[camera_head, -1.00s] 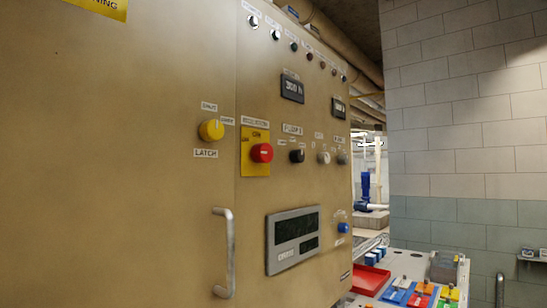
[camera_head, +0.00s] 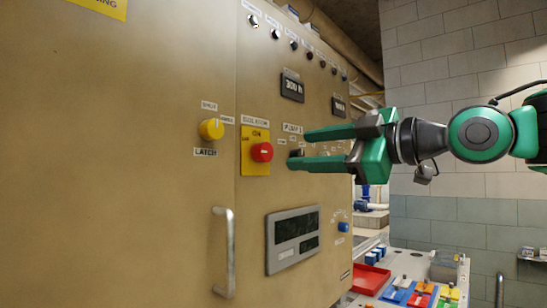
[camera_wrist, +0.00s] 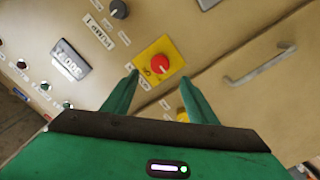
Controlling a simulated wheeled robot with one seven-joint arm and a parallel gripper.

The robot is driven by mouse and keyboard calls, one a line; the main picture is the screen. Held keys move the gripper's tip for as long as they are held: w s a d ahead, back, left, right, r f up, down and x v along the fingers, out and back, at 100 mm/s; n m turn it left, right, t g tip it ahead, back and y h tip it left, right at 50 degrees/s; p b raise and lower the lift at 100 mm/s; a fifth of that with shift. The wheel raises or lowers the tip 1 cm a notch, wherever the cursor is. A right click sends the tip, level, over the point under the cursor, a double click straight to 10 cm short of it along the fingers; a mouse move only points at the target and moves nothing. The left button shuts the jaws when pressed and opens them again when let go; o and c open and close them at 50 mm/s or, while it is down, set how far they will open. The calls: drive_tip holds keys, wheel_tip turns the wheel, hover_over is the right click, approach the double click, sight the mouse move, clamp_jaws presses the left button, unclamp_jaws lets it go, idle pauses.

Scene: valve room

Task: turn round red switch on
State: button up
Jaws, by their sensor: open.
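The round red switch (camera_head: 262,152) sits on a yellow plate (camera_head: 256,168) on the beige cabinet front. It also shows in the wrist view (camera_wrist: 159,64), with a pale pointer line on its face. My green gripper (camera_head: 304,149) is in front of the cabinet, to the right of the switch in the head view, with its two fingers pointing left. In the wrist view the gripper (camera_wrist: 160,78) is open and empty, and the switch appears between its fingertips. The fingers look apart from the switch; the exact distance to the panel is hard to tell.
A yellow latch knob (camera_head: 211,129) is left of the plate. A black knob (camera_head: 296,153) is partly hidden by my fingers. A metal handle (camera_head: 223,252) sticks out below. A display panel (camera_head: 293,239) and a blue knob (camera_head: 343,227) are lower right.

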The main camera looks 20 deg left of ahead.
sight(267, 152)
drive_tip(key=x, duration=1)
drive_tip(key=shift+w+a, duration=0.1)
drive_tip(key=shift+a, duration=0.3)
drive_tip(key=c, duration=1.1)
drive_tip(key=shift+d, duration=0.1)
drive_tip(key=shift+o, duration=0.2)
